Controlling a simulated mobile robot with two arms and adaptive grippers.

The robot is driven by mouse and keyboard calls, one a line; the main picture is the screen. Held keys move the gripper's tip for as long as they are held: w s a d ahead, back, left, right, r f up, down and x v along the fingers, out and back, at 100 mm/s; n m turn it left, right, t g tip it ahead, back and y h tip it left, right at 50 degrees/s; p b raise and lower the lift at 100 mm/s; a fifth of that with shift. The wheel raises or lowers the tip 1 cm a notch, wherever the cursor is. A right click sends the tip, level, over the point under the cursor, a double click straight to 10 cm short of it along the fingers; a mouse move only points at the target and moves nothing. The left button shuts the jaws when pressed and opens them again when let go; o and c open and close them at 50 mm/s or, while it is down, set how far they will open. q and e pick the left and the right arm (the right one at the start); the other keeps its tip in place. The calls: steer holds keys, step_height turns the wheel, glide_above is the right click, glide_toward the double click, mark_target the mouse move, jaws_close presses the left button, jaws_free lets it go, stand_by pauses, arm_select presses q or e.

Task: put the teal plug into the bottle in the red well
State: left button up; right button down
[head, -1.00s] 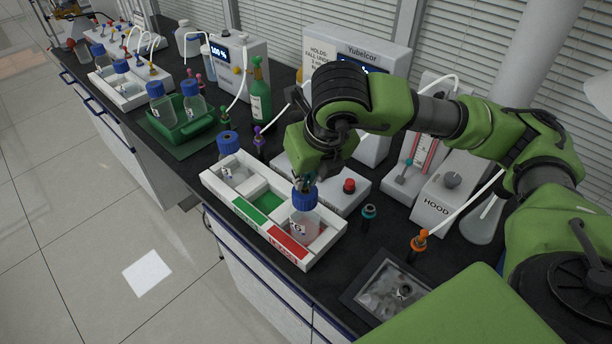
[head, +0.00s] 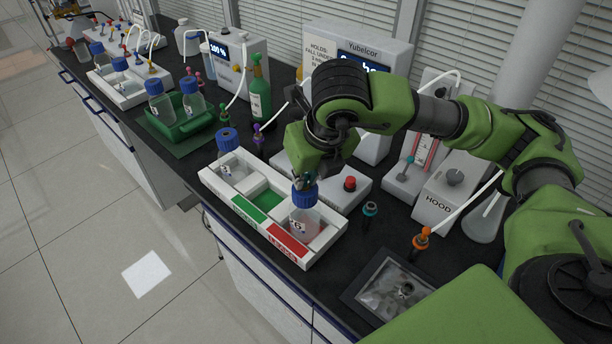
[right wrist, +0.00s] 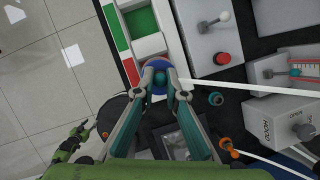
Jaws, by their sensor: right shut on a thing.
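A clear bottle with a blue cap (head: 304,222) stands in the red well (head: 288,245) of the white tray (head: 327,240). My right gripper (head: 305,182) points down at the blue cap from above. In the right wrist view its fingertips (right wrist: 160,84) are closed around the teal plug (right wrist: 159,77), centred over the blue cap (right wrist: 160,66). The fingers hide the plug's lower end, so I cannot tell how deep it sits in the cap. My left gripper is not seen in the head view; a green arm part shows low in the right wrist view.
A dark post with a teal top (head: 370,210) and an orange plug with a white hose (head: 421,238) stand right of the tray. A box with a red button (head: 349,184) is behind. A second blue-capped bottle (head: 228,141) is at the tray's left end. The green well (head: 262,199) is empty.

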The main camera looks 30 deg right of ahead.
stand_by(0.4)
steer(key=c, duration=2)
jaws_free()
steer(key=v, duration=1.2)
steer(key=shift+a, duration=0.1)
